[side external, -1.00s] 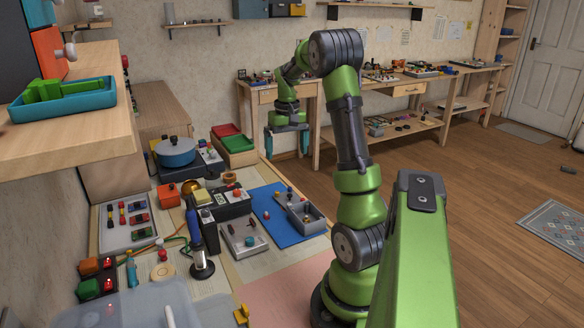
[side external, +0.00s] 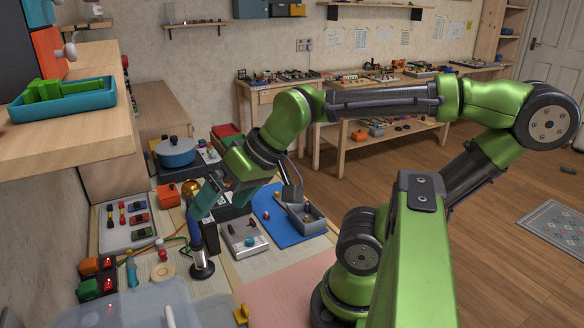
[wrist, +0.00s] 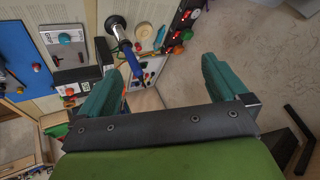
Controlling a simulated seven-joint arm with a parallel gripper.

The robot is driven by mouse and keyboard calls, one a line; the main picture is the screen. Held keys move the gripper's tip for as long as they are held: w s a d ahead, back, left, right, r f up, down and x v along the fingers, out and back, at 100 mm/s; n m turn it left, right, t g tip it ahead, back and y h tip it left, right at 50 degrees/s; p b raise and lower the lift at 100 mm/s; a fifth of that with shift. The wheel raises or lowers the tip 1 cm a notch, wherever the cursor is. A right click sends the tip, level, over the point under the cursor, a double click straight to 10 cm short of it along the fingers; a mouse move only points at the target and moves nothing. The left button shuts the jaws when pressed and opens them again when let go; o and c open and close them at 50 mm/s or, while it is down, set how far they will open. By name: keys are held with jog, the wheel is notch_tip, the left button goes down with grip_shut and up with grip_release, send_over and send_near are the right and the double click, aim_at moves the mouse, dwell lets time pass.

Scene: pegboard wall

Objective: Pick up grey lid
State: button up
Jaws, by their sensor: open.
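No lid in view is plainly grey. The blue-grey pot (side external: 176,152) has a lid with a dark knob and stands at the back of the bench in the side view. A pale translucent cover or box (side external: 130,308) is at the front left. A flat grey plate (side external: 243,240) with a teal knob lies on the bench; it also shows in the wrist view (wrist: 75,51). My gripper (side external: 196,200) is tilted above the bench, left of the plate. Its teal fingers (wrist: 170,68) are wide apart with nothing between them.
A grey tray (side external: 318,225) lies on a blue mat (side external: 285,238). A soldering-iron-like tool (side external: 200,262) stands upright close to my gripper. Red-lit boxes (side external: 90,286) are at the left. A wooden shelf (side external: 70,140) overhangs the left side. The pink mat (side external: 285,290) is bare.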

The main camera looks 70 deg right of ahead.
dwell(0.4)
jog(key=w+d+f+m+g+h, duration=0.1)
jog(key=w+d+f+m+g, duration=0.15)
jog(key=d+m, duration=0.65)
jog(key=w+d+f+m+g, duration=0.25)
jog(key=d+m, duration=0.35)
jog(key=d, duration=0.6)
jog(key=s+d+f+m+g+h, duration=0.1)
jog(key=s+d+m, duration=0.1)
jog(key=d+m, duration=0.9)
jog(key=s+d+f+m+g, duration=0.1)
jog(key=s+d+m, duration=0.2)
jog(key=d+m, duration=0.75)
jog(key=a+f+m, duration=0.1)
jog(key=f, duration=0.4)
jog(key=a+f+m, duration=0.1)
jog(key=f, duration=0.5)
jog(key=a+f+m, duration=0.1)
jog(key=f+m, duration=0.1)
jog(key=f, duration=0.4)
jog(key=shift+w+a, duration=0.2)
jog(key=shift+w, duration=0.05)
jog(key=shift+c, duration=0.5)
